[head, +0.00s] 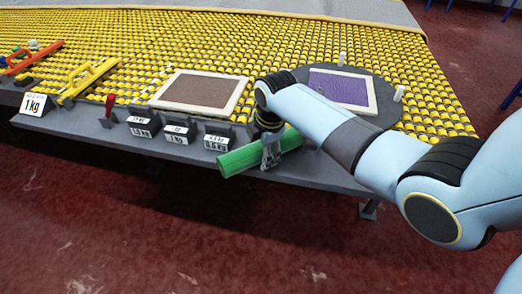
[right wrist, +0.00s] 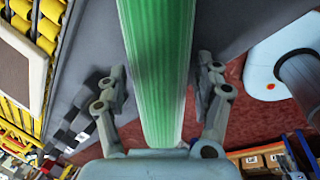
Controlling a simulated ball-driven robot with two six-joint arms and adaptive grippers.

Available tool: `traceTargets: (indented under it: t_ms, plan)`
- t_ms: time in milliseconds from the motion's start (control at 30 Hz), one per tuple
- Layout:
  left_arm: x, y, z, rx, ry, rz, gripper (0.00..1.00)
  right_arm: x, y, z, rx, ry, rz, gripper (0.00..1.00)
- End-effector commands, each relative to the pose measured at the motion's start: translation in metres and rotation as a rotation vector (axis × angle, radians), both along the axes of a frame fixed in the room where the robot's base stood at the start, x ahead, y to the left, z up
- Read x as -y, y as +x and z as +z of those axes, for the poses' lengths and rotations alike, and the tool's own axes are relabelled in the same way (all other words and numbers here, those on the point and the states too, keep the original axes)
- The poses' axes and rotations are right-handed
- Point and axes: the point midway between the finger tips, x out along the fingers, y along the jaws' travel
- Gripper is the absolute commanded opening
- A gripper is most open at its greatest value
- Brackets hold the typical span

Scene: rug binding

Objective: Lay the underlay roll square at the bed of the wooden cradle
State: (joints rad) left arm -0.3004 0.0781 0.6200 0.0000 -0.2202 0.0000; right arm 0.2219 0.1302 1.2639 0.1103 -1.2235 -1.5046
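A green ribbed roll (head: 238,160), which I take for the underlay roll, lies slantwise in the head view, its left end out over the table's front edge. It also fills the upper middle of the right wrist view (right wrist: 158,60). My arm hides the roll's right end in part. I cannot make out the wooden cradle. My left gripper is not in view.
A brown panel in a pale frame (head: 200,92) lies on the yellow roller table. A purple framed panel (head: 340,88) lies on a grey disc (head: 384,98) behind my right arm. Labelled weights (head: 177,133) line the front edge. A yellow-handled tool (head: 88,78) is at left.

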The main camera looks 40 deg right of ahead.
Motion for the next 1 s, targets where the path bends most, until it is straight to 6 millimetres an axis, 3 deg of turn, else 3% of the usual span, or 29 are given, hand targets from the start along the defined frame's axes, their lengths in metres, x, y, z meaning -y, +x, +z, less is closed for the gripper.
traceTargets:
  t_ms: [67, 400, 733, 967, 1000]
  plan:
    - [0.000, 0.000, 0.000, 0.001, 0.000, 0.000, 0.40, 0.000, 0.000, 0.000, 0.000, 0.000, 0.000, 0.55]
    - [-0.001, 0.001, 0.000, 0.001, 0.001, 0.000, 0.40, 0.000, 0.000, 0.000, 0.000, 0.000, 0.000, 0.11]
    - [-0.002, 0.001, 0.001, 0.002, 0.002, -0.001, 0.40, 0.000, 0.001, 0.008, 0.003, 0.000, 0.000, 0.11]
    - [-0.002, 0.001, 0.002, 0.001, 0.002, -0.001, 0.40, 0.000, 0.001, 0.043, 0.005, -0.001, 0.001, 0.11]
    - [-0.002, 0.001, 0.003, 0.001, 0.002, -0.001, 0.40, -0.009, -0.006, 0.047, 0.001, 0.003, 0.003, 0.11]
